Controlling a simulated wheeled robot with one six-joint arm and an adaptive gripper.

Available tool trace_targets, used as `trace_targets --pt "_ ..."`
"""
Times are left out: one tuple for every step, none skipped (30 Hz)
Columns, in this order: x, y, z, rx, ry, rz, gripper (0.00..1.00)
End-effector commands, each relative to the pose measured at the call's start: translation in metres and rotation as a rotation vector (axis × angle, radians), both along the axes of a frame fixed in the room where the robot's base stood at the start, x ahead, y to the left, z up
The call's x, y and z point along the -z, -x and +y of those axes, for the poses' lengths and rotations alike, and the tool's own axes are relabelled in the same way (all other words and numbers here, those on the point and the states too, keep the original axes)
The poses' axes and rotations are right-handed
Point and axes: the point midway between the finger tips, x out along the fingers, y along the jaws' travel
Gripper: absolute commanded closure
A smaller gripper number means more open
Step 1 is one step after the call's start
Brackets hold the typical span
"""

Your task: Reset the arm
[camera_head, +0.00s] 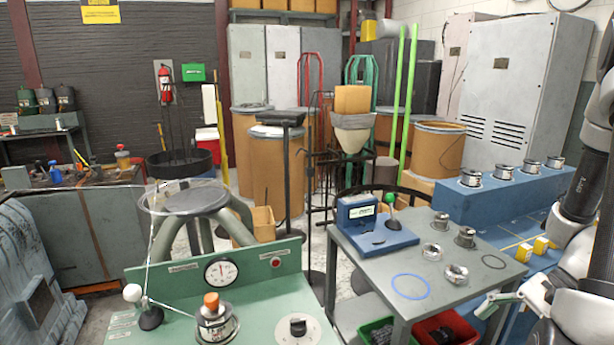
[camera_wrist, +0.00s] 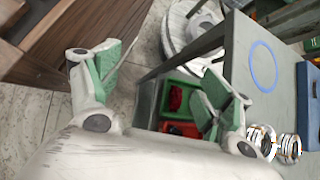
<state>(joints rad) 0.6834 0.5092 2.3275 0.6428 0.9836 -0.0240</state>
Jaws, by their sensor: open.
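My arm comes in at the right edge of the head view, folded down beside the grey table (camera_head: 452,272). My gripper (camera_head: 498,302) hangs at the table's right front side. In the wrist view my gripper (camera_wrist: 162,82) shows two fingers with green pads spread wide apart. Nothing is between them. Below and beyond the fingers the wrist view shows the floor, a table leg and the table edge. In the head view much of the gripper is hidden by the frame edge and the arm.
The table bears a blue gauge device (camera_head: 372,225), a blue ring (camera_head: 410,286), a dark ring (camera_head: 487,258) and several metal spools. Green and red bins (camera_head: 447,330) stand below. A blue bench (camera_head: 500,205) with spools is behind. A green panel (camera_head: 250,290) stands left.

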Motion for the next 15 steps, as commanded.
trace_targets --pt "-0.02 0.004 -0.002 -0.099 0.06 -0.036 0.2" --pt "-0.03 0.007 -0.004 -0.156 0.094 -0.054 0.2" --pt "-0.043 0.011 -0.006 -0.231 0.141 -0.078 0.2" --pt "-0.052 0.014 -0.008 -0.285 0.175 -0.097 0.2" --pt "-0.062 0.016 -0.01 -0.336 0.211 -0.116 0.2" --pt "-0.075 0.019 -0.012 -0.406 0.259 -0.142 0.2" --pt "-0.084 0.02 -0.013 -0.454 0.295 -0.163 0.2" --pt "-0.094 0.022 -0.015 -0.502 0.332 -0.184 0.2" --pt "-0.106 0.023 -0.016 -0.563 0.379 -0.214 0.2" --pt "-0.116 0.024 -0.017 -0.607 0.417 -0.237 0.2" --pt "-0.125 0.025 -0.017 -0.65 0.453 -0.262 0.2" --pt "-0.138 0.026 -0.018 -0.704 0.501 -0.295 0.2" --pt "-0.147 0.026 -0.017 -0.742 0.537 -0.322 0.2" --pt "-0.156 0.027 -0.017 -0.778 0.572 -0.351 0.2" --pt "-0.168 0.028 -0.015 -0.823 0.617 -0.39 0.2"
